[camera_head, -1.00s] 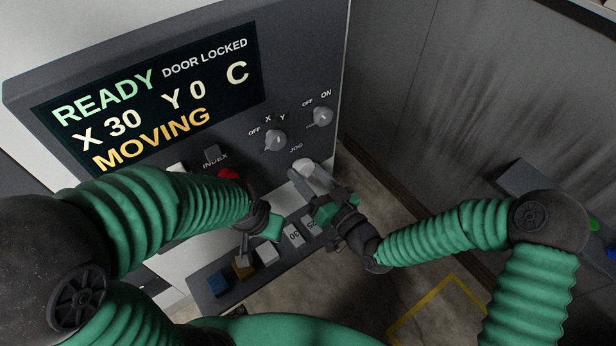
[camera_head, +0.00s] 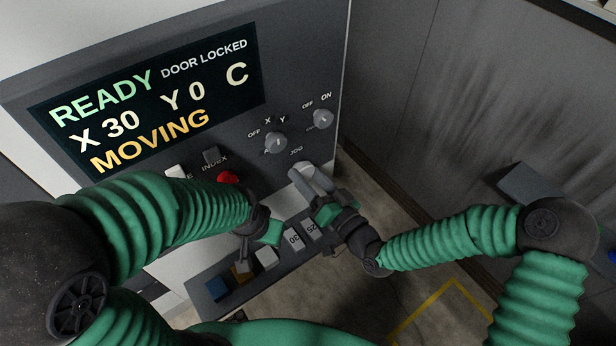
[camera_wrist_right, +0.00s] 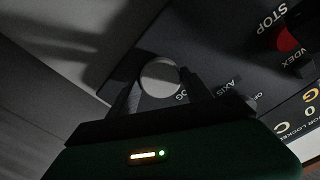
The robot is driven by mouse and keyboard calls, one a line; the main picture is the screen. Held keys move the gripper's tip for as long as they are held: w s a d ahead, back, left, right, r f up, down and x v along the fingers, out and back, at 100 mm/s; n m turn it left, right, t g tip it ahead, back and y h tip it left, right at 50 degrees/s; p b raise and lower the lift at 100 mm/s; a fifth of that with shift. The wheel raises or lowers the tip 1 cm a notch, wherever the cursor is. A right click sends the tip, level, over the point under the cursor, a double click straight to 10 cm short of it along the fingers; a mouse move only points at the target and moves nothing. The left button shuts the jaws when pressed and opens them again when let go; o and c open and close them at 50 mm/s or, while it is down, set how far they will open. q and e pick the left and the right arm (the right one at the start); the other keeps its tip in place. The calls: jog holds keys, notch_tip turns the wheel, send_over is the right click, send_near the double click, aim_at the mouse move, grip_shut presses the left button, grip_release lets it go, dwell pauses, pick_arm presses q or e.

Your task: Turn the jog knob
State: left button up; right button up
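The jog knob (camera_head: 302,169) is a pale round knob at the lower right of the dark control panel, below the JOG label. It also shows as a grey disc in the right wrist view (camera_wrist_right: 160,77). My right gripper (camera_head: 315,180) is at the knob. In the right wrist view its two fingers (camera_wrist_right: 160,88) stand on either side of the disc and seem to touch its edges. The knob's pointer mark cannot be made out. My left gripper (camera_head: 248,243) hangs over the lower ledge; its fingers are partly hidden.
The display (camera_head: 155,95) reads READY, DOOR LOCKED, X 30, Y 0, C, MOVING. The axis knob (camera_head: 275,142) and an on/off knob (camera_head: 323,118) sit above the jog knob. A red stop button (camera_head: 228,177) is near my left arm.

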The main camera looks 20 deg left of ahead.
jog(key=o, duration=0.3)
jog(key=shift+s+d+f, duration=0.15)
jog(key=shift+s+d, duration=0.1)
jog(key=shift+d, duration=0.05)
jog(key=p+v, duration=0.5)
jog(key=v, duration=1.1)
jog(key=shift+p, duration=0.3)
